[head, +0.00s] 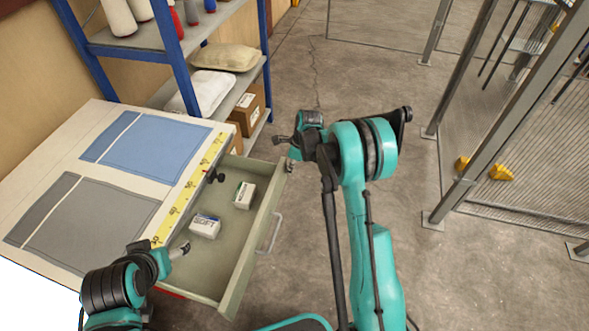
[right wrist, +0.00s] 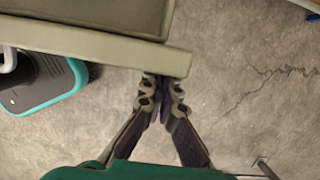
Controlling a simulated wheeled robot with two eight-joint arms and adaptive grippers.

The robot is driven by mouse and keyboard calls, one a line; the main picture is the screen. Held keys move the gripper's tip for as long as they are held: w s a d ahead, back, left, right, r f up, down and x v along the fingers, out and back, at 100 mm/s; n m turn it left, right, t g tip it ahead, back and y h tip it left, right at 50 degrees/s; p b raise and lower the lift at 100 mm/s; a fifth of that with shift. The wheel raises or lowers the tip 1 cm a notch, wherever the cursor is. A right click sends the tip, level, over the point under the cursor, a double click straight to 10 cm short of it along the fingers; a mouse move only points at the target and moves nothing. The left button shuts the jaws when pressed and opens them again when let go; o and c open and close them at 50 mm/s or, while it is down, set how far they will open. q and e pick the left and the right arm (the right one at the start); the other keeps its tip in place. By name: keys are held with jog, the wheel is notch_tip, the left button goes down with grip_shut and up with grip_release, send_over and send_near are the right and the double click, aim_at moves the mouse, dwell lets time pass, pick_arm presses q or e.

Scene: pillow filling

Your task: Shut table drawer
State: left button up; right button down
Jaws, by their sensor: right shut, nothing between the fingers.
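The table drawer (head: 222,262) is pulled out from the table (head: 45,155), with its light-green front panel (head: 245,262) and grey handle (head: 272,235) facing right. My right gripper (head: 293,154) is at the far end of the front panel. In the right wrist view, the closed, empty fingertips (right wrist: 160,80) are close to the front panel's edge (right wrist: 105,46); I cannot tell whether they touch. My left gripper (head: 182,249) is over the drawer's near-left part, close to the table edge; its fingers are too small to judge.
Two small white boxes (head: 205,226) (head: 244,194) and a black item (head: 214,176) are in the drawer. A blue-framed shelf (head: 181,60) stands behind the table. The floor (head: 300,250) right of the drawer is clear, apart from my right arm. A metal fence (head: 460,110) stands right.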

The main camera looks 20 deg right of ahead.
aim_at(232, 155)
jog(key=w+a, duration=0.4)
jog(key=a, duration=0.2)
jog(key=w+a, duration=0.4)
jog(key=a, duration=0.2)
jog(key=w+a+p, duration=0.1)
jog(key=w+a, duration=0.4)
jog(key=a, duration=0.2)
